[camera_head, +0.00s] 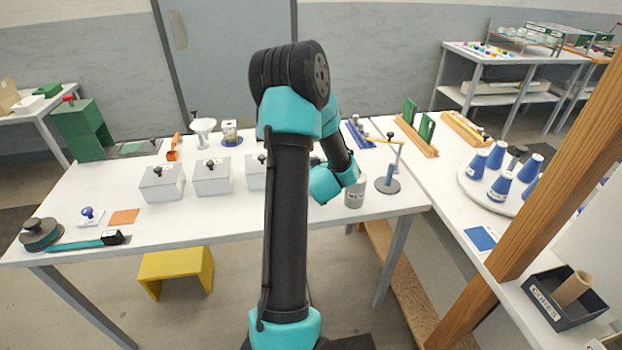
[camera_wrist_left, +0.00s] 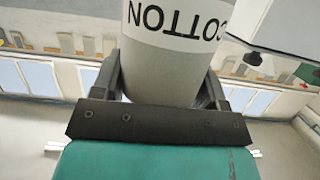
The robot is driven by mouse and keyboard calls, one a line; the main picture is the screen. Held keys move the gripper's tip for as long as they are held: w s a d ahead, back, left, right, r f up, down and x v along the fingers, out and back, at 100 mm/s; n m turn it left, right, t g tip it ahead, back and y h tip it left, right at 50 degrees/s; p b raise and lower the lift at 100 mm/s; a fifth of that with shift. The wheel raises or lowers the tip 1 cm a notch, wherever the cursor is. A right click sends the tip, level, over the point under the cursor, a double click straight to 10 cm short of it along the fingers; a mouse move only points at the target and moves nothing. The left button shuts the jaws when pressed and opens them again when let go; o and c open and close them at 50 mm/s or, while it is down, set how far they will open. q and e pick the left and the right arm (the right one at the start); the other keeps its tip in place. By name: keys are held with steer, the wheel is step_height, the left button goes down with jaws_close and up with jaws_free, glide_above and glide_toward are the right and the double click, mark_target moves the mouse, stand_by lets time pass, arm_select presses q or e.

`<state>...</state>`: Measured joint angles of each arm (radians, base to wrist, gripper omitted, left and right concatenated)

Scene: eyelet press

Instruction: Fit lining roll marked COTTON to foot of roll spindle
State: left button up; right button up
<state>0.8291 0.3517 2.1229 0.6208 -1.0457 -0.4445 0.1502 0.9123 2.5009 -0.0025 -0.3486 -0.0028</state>
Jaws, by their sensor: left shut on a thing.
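The lining roll (camera_wrist_left: 178,62) is a pale grey cylinder with a white band reading COTTON, upside down in the left wrist view. In the head view the roll (camera_head: 354,194) shows near the table's front edge, partly behind my arm. My left gripper (camera_wrist_left: 160,80) is shut on it, one finger on each side. A stand that looks like the roll spindle (camera_head: 388,184), a round grey base with a blue upright, is just right of the roll and apart from it. I cannot tell whether the roll touches the table. My right gripper is not in view.
A thin post with a yellowish arm (camera_head: 397,155) stands close behind the spindle. White lidded boxes (camera_head: 212,177) line the table to the left. A round tray (camera_head: 470,187) with several blue cones is on the right table. A wooden post (camera_head: 545,180) rises at the right.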

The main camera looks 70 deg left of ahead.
arm_select(q)
steer(key=shift+c, duration=0.4)
steer(key=shift+r, duration=0.1)
steer(key=s+v, duration=0.2)
steer(key=v, duration=1.4)
steer(key=shift+s, duration=0.3)
